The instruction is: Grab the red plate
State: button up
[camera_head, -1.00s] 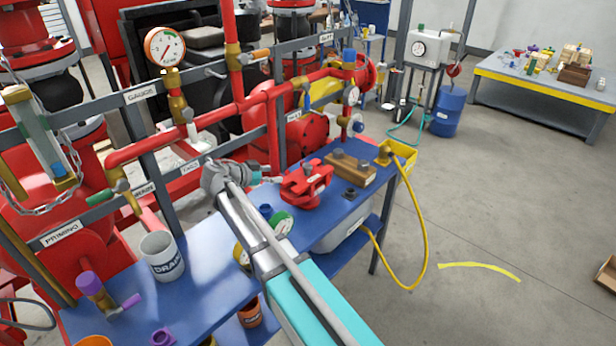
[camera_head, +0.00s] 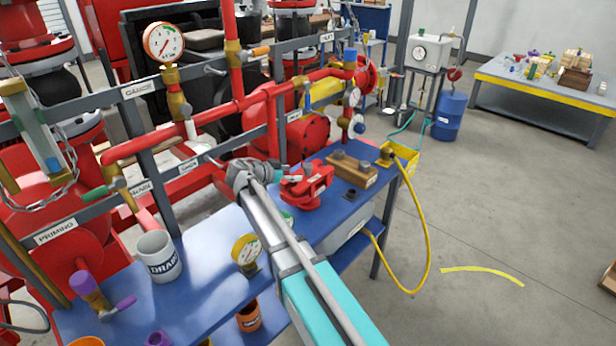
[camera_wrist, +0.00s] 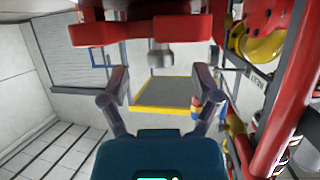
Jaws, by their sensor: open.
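A red flat-topped metal piece (camera_head: 310,184), shaped like a vise or flange, sits on the blue bench. It is the likeliest red plate, but I cannot be sure. In the wrist view a broad red part (camera_wrist: 140,31) spans the top, with a grey cylinder (camera_wrist: 160,55) below it. I cannot tell whether it is the same piece. My gripper (camera_wrist: 161,88) is open, its fingers wide apart with nothing held between them. In the head view my arm's end is just left of the red piece, and its fingers are mostly hidden.
The blue bench (camera_head: 210,250) also holds a DRAIN mug (camera_head: 160,258), a yellow gauge (camera_head: 246,250) and a wooden block (camera_head: 351,168). Red pipes (camera_head: 200,128) and grey rails stand behind. A yellow hose (camera_head: 428,250) hangs at the right. The floor at right is largely clear.

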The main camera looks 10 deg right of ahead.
aim_at(305, 172)
jog(key=shift+r+b+x, duration=0.1)
jog(key=shift+b+x, duration=0.3)
jog(key=shift+x, duration=0.9)
jog(key=shift+r+b+x, duration=0.15)
jog(key=shift+b+x, duration=0.2)
jog(key=shift+x, duration=0.95)
jog(key=shift+d, duration=0.1)
grip_shut()
